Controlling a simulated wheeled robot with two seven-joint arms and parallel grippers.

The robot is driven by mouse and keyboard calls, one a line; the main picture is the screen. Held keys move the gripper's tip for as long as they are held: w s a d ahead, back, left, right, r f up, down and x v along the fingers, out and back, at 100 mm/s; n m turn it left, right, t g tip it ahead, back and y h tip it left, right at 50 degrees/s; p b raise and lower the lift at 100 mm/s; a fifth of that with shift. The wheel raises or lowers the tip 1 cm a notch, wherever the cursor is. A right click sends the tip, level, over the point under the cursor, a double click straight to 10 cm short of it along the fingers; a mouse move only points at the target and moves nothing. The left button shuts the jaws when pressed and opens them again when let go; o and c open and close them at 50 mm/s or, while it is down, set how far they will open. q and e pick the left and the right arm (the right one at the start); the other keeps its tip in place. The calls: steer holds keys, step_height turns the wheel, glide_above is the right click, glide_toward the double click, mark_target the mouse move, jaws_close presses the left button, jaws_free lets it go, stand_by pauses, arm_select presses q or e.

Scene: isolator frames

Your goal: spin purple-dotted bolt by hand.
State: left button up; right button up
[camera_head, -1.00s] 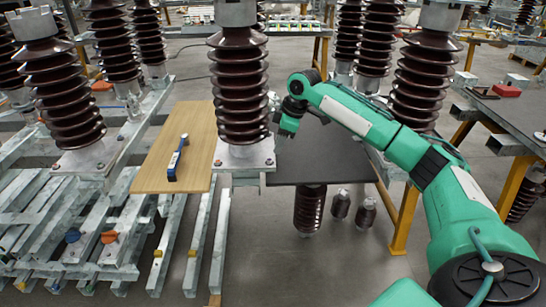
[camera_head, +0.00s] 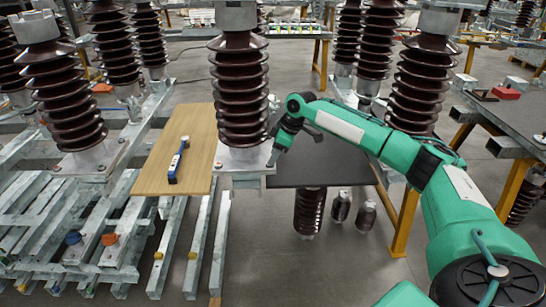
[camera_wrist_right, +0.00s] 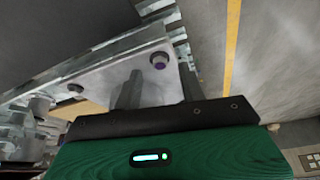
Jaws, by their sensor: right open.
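The purple-dotted bolt (camera_wrist_right: 159,60) sits in the corner of a grey metal base plate (camera_wrist_right: 110,75) in the right wrist view. Its top shows a small purple dot. In the head view that plate (camera_head: 240,158) carries the middle brown ribbed insulator (camera_head: 239,95), and the bolt is too small to make out clearly beside my fingers. My right gripper (camera_head: 276,156) is at the plate's right corner, pointing down, open and empty. In the wrist view a grey finger (camera_wrist_right: 130,92) stands close to the bolt, apart from it in the picture. My left gripper is out of view.
A second bolt (camera_wrist_right: 75,87) is farther along the plate. A wooden board (camera_head: 195,150) with a blue-handled tool (camera_head: 178,160) lies left of the insulator. A dark tabletop (camera_head: 325,165) is below my right arm. More insulators (camera_head: 60,95) stand around.

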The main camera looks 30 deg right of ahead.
steer(key=shift+x, duration=0.8)
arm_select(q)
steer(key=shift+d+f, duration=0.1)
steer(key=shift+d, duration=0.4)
arm_select(e)
steer(key=shift+f, duration=0.15)
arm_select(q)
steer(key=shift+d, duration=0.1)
arm_select(e)
steer(key=shift+c, duration=0.2)
